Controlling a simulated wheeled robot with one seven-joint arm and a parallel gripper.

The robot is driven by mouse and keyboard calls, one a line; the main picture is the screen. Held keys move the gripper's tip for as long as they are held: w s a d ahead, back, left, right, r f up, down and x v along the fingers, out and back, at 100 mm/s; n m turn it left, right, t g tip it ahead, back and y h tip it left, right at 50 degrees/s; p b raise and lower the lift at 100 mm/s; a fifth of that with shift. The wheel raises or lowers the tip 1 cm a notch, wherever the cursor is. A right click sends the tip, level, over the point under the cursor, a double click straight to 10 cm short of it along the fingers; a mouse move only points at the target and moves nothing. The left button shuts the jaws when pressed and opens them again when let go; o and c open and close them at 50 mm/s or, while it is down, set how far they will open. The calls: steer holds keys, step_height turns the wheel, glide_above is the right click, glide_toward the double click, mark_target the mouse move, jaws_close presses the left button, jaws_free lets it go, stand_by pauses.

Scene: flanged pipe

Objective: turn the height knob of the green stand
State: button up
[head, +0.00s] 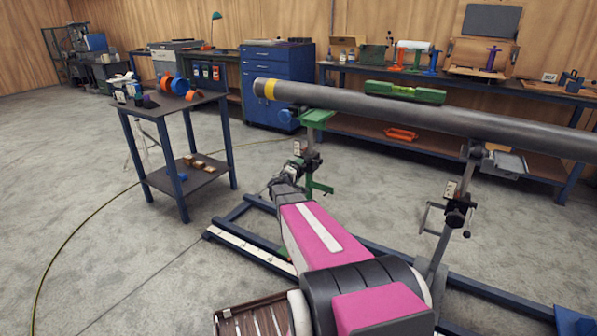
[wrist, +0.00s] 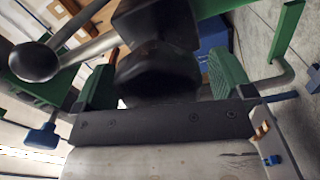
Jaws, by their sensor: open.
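The green stand (head: 317,119) holds up the left end of the grey pipe (head: 350,103). Its black clamp block (wrist: 155,24) and dark height knob (wrist: 158,76) fill the middle of the wrist view. My gripper (wrist: 162,82) is open, with one green finger on each side of the knob. The knob sits between the fingers, in front of the dark palm; I cannot tell whether either finger touches it. In the head view my gripper (head: 290,177) is at the stand's post, and the knob is hard to make out there.
A lever with a black ball end (wrist: 35,61) lies close to the left finger. The second stand (head: 459,205) is to the right, and a green level (head: 404,92) lies on the pipe. A small table (head: 178,110) stands left, with open floor around it.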

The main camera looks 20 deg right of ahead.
steer(key=v, duration=1)
steer(key=s+a+f+m+g+y, duration=0.15)
steer(key=s+g, duration=0.25)
steer(key=s, duration=0.4)
steer(key=s+f+m+g+y, duration=0.2)
steer(key=s+m+g+y, duration=0.15)
steer(key=s, duration=0.35)
steer(key=s+a+g+y, duration=0.3)
steer(key=s+a+y, duration=0.6)
steer(key=s+a, duration=0.4)
steer(key=shift+s+a+f, duration=0.3)
steer(key=shift+s+a, duration=0.05)
steer(key=shift+a, duration=0.25)
steer(key=shift+g, duration=0.25)
